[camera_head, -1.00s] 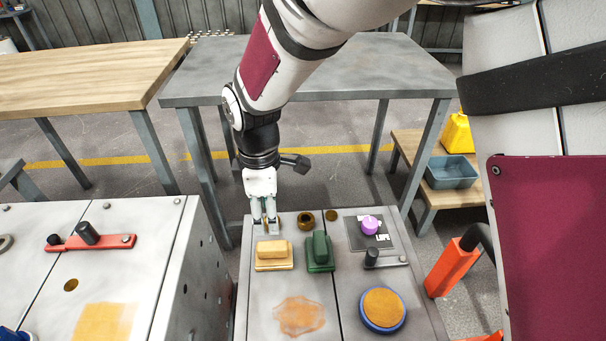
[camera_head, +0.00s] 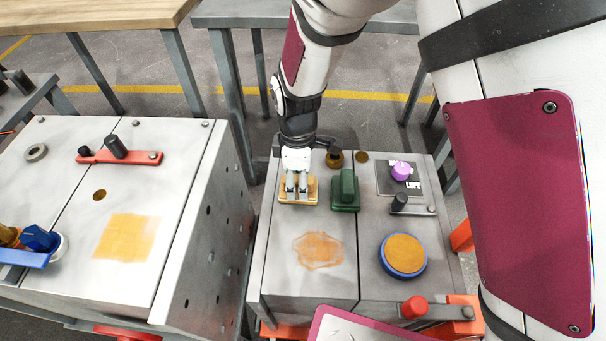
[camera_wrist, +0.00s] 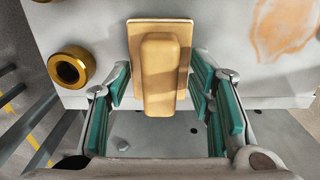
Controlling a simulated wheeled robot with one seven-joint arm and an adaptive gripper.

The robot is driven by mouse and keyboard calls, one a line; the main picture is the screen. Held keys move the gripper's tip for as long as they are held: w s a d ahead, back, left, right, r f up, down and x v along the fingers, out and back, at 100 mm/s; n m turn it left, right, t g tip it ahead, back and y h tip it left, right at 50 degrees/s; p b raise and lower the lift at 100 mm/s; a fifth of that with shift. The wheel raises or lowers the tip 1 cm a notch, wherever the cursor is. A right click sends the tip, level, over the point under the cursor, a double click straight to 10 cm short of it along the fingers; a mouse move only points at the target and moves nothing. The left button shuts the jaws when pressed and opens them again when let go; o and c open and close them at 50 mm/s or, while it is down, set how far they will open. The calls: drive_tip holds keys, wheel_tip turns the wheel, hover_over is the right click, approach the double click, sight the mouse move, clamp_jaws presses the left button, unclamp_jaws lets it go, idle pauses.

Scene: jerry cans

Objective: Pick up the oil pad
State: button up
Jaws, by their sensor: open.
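The oil pad looks to be the tan block with a raised grip on a flat base (camera_head: 299,197), on the left part of the grey bench top. In the wrist view the tan pad (camera_wrist: 160,75) lies between the teal-lined fingers of my gripper (camera_wrist: 162,100). My gripper (camera_head: 297,190) is open, pointing down over the pad, with a finger on either side of the raised grip. I cannot tell whether the fingers touch it. In the head view my gripper hides part of the pad.
A green block (camera_head: 345,190) stands close to the right of the pad. A brass ring (camera_wrist: 70,67) is nearby. A purple knob (camera_head: 401,170), an orange-topped round pad (camera_head: 403,254) and a red-handled lever (camera_head: 415,307) are on the same bench. An orange stain (camera_head: 319,250) marks bare bench top.

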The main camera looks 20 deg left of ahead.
drive_tip(key=shift+f, duration=0.1)
clamp_jaws()
idle(0.3)
drive_tip(key=shift+r, duration=0.35)
wheel_tip(320, 180, up, 3)
drive_tip(key=shift+r+p, duration=0.2)
drive_tip(key=shift+p, duration=0.5)
drive_tip(key=s+d+p, duration=0.1)
drive_tip(key=s+d, duration=0.3)
drive_tip(key=s, duration=0.3)
drive_tip(key=s+d, duration=0.4)
drive_tip(key=s, duration=0.3)
drive_tip(key=shift+r+p, duration=0.4)
drive_tip(key=shift+r, duration=0.05)
drive_tip(key=c, duration=0.8)
unclamp_jaws()
drive_tip(key=shift+c, duration=1.6)
